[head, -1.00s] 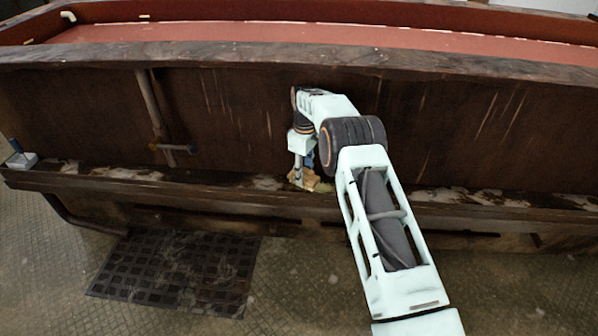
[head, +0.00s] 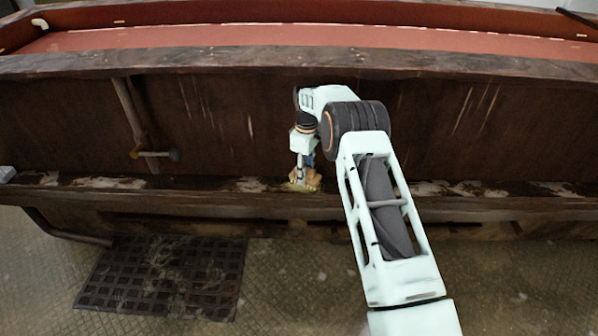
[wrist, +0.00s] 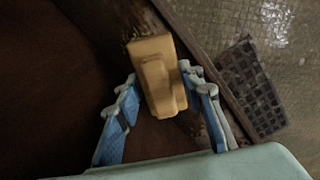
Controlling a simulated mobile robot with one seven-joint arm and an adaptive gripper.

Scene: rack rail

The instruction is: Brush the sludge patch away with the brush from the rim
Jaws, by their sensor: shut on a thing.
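A tan, block-like brush (wrist: 163,82) sits between the two blue-and-pale fingers of my gripper (wrist: 157,84) in the wrist view. My gripper is shut on it. In the head view the brush (head: 312,180) is low at the rim, the dark ledge (head: 400,201) along the tank's side. Its bristles are hidden, and I cannot tell whether it presses on the ledge. A small yellowish-green smear (head: 299,188) shows at the brush's foot, perhaps the sludge patch, partly covered. Paler patches (head: 250,185) lie along the ledge on both sides.
A vertical pipe with a valve handle (head: 155,154) stands against the wall at left. A pale block (head: 6,174) is cut off at the ledge's left end. A dark floor grate (head: 165,275) lies below. The ledge right of my gripper has no standing objects.

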